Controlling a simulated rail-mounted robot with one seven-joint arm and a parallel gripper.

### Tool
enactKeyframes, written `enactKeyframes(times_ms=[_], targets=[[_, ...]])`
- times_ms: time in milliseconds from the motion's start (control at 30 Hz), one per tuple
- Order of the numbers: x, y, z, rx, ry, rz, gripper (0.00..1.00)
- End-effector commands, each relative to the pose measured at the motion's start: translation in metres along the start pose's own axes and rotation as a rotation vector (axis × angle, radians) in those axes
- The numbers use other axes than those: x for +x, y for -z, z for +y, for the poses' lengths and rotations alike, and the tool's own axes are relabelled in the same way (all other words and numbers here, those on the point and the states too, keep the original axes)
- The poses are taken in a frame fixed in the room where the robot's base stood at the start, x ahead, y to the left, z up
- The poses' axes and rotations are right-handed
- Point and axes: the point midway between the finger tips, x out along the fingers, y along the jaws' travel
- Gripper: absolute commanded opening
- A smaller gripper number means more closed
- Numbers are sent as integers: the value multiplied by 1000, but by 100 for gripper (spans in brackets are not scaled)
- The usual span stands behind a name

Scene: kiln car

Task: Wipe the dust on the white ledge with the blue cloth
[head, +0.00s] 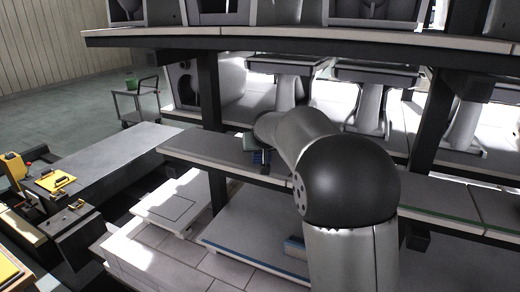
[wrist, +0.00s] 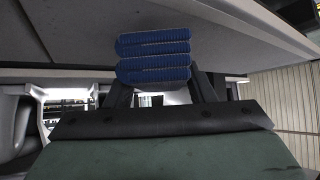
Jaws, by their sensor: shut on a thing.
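The blue cloth (wrist: 153,55) is a ribbed blue pad in two bands, held between the dark fingers of my gripper (wrist: 160,88) in the wrist view. I can make out no dust for certain.
An upper shelf (head: 280,40) runs above my arm, and dark posts (head: 210,95) stand between the levels. Grey stands (head: 370,95) fill the shelf behind my arm. A white slab (head: 170,203) lies below left. A blue-sided block (head: 295,246) sits low, partly hidden by my arm.

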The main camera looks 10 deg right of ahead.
Motion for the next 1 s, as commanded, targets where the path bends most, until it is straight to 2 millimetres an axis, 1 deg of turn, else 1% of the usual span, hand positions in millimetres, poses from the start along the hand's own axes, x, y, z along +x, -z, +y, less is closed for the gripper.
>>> enactKeyframes(times_ms=[167, 500, 667, 1000], targets=[[-5, -7, -6, -2, 1, 1, 18], [-26, -25, -24, -1, 2, 1, 18], [-31, -28, -26, 0, 0, 0, 18], [-31, -27, -26, 0, 0, 0, 18]])
